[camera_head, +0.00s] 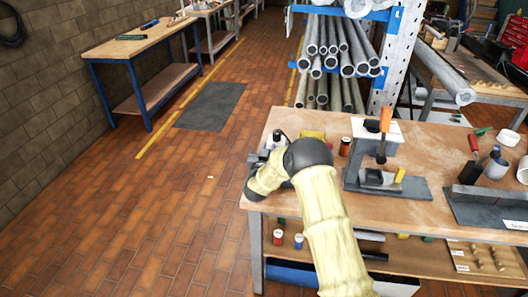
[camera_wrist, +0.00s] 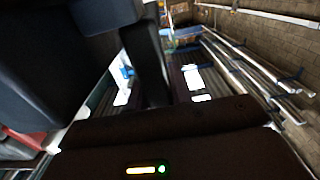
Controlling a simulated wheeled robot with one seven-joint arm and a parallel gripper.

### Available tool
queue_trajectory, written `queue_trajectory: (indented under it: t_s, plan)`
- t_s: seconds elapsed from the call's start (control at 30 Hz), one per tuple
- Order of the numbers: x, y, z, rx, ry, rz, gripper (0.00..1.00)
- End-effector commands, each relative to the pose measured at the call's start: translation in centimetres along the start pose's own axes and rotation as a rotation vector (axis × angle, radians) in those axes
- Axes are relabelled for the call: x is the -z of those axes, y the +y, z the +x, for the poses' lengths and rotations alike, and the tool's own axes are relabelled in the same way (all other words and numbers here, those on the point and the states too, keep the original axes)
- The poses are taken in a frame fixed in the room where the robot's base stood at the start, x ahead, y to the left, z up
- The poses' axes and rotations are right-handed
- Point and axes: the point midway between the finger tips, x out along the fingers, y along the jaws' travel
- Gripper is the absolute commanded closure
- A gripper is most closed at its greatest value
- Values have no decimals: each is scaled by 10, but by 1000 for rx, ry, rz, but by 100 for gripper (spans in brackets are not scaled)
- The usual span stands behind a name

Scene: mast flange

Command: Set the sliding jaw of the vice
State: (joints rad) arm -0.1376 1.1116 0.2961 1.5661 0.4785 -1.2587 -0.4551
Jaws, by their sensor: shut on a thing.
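My arm reaches over the left end of the workbench and hides much of what is there. My gripper (camera_head: 277,143) is at the bench's left back corner, partly behind my wrist. In the wrist view its dark body fills the bottom, with a dark upright part (camera_wrist: 150,65) ahead of it. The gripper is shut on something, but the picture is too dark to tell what. I cannot clearly make out the vice or its sliding jaw.
A stand with an orange handle (camera_head: 385,118) sits mid-bench on a grey base (camera_head: 412,189), a yellow block (camera_head: 399,175) on it. A grey cup (camera_head: 497,167) stands at the right. Racked pipes (camera_head: 335,45) are behind. The floor left of the bench (camera_head: 170,205) is clear.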

Motion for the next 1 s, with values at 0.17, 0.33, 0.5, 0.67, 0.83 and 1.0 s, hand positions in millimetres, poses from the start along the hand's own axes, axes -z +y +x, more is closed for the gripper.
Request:
queue_trajectory:
  t_s: [0.17, 0.33, 0.5, 0.67, 0.83, 1.0]
  plan:
    - [2, -5, -1, 9, 1, 3, 100]
    - [2, -5, -1, 9, 0, 3, 56]
    - [1, -3, -1, 6, 0, 2, 56]
    - [1, -3, -3, 6, 0, 2, 56]
    - [0, -3, -16, 6, -2, 2, 56]
    - [0, -4, -41, 8, -2, 1, 56]
